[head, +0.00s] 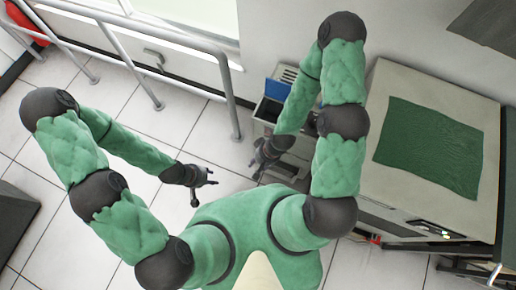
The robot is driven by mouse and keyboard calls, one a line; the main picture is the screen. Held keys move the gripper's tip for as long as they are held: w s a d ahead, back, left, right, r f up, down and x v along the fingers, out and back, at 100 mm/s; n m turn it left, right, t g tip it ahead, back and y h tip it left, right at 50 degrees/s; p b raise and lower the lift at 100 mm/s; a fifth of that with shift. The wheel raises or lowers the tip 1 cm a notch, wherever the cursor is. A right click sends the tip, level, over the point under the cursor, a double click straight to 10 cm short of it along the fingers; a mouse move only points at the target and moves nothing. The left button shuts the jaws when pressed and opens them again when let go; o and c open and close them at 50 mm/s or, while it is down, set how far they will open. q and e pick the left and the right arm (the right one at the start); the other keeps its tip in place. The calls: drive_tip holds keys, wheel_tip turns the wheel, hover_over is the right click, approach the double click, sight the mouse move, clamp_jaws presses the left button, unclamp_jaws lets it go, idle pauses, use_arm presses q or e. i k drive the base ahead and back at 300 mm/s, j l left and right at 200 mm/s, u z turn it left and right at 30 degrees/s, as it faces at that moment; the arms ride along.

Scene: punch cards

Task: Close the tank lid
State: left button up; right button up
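No tank or tank lid can be clearly made out in the head view. A small grey machine (268,109) with a blue panel (275,90) stands by the wall, partly hidden behind my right forearm; I cannot tell whether it is the tank. My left gripper (211,177) is over the tiled floor, with its fingers apart and nothing between them. My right gripper (255,170) is just in front of the grey machine, pointing down and left. Its fingers look apart and empty, and I see no contact.
A large cream-topped cabinet (411,83) with a dark green cloth (430,148) on it stands at the right. A grey metal railing (226,82) runs along the window wall. A dark box (14,222) is at the left edge.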

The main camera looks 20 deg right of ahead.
sight(283, 89)
drive_tip(key=z, duration=0.45)
drive_tip(key=i+j+z, duration=0.1)
drive_tip(key=z, duration=0.35)
drive_tip(key=i+j+z, duration=0.1)
drive_tip(key=z, duration=0.35)
